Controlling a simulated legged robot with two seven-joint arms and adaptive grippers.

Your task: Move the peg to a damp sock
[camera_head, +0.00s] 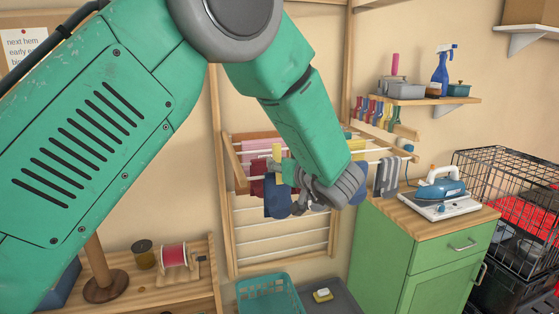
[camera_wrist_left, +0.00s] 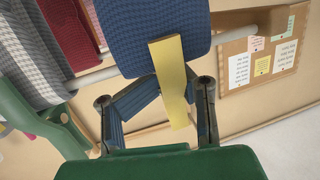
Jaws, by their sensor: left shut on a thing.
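My left gripper (camera_head: 290,178) is at the drying rack (camera_head: 231,222) in the head view. In the left wrist view the gripper (camera_wrist_left: 172,88) is shut on a yellow peg (camera_wrist_left: 170,62), a flat strip between its fingertips. The peg's upper end overlaps the edge of a blue textured sock (camera_wrist_left: 150,25) that hangs over a pale rod. I cannot tell whether the peg clips the sock or only lies in front of it. The blue sock also shows in the head view (camera_head: 277,205), partly hidden by my gripper. My right gripper is not in view.
Dark red (camera_wrist_left: 72,35) and grey checked cloths hang beside the blue sock. Grey striped socks (camera_head: 388,178) hang at the rack's right. Several coloured pegs (camera_head: 376,108) hang below the shelf. A green cabinet (camera_head: 400,250) with an iron (camera_head: 440,190) stands right; a teal basket (camera_head: 268,294) is below.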

